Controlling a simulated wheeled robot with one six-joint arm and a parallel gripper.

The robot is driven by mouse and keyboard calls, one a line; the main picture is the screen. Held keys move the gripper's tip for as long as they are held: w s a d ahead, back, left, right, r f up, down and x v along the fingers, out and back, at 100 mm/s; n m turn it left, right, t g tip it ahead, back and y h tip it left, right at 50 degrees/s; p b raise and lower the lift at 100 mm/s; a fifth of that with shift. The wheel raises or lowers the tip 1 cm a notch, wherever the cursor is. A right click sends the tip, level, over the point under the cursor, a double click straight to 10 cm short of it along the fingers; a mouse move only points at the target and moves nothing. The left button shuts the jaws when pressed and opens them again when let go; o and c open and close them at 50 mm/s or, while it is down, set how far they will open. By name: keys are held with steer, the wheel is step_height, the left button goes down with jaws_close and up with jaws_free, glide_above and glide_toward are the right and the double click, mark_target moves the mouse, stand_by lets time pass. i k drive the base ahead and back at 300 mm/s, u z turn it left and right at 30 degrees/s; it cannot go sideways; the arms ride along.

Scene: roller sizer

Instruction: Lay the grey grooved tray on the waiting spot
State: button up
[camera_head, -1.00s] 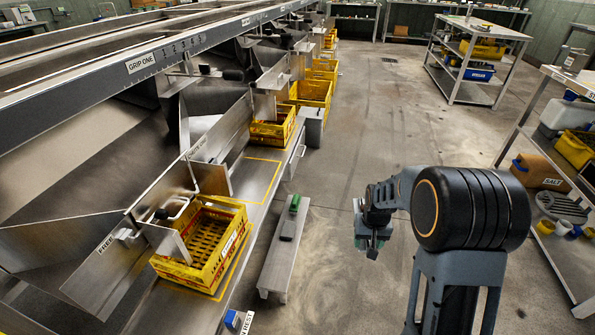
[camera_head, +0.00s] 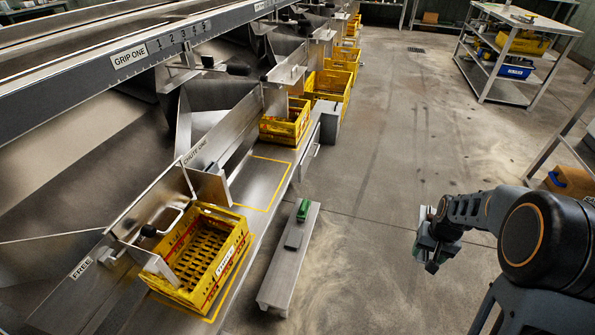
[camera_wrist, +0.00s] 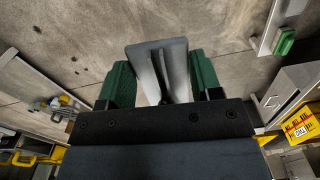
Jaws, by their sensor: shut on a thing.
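My gripper (camera_head: 431,243) is over open floor at the right, clear of the bench. In the wrist view its green fingers (camera_wrist: 162,85) are shut on a light grey piece with ridges, which I take for the grey grooved tray (camera_wrist: 147,62). Only part of it shows, and its full shape is hidden. In the head view the held piece is too small and covered to make out. A yellow outlined empty area (camera_head: 277,196) lies on the steel bench behind the near yellow crate. I cannot tell whether it is the waiting spot.
A near yellow crate (camera_head: 236,229) stands on the bench, with more yellow crates behind. A low narrow steel stand (camera_head: 283,277) holds a green block (camera_head: 303,210) and a dark grey block (camera_head: 294,237). A shelf rack (camera_head: 497,90) stands far right. The floor between is clear.

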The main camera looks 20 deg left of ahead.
mark_target(258, 180)
steer(key=i, duration=3.25)
steer(key=u, duration=4)
steer(key=i, duration=0.5)
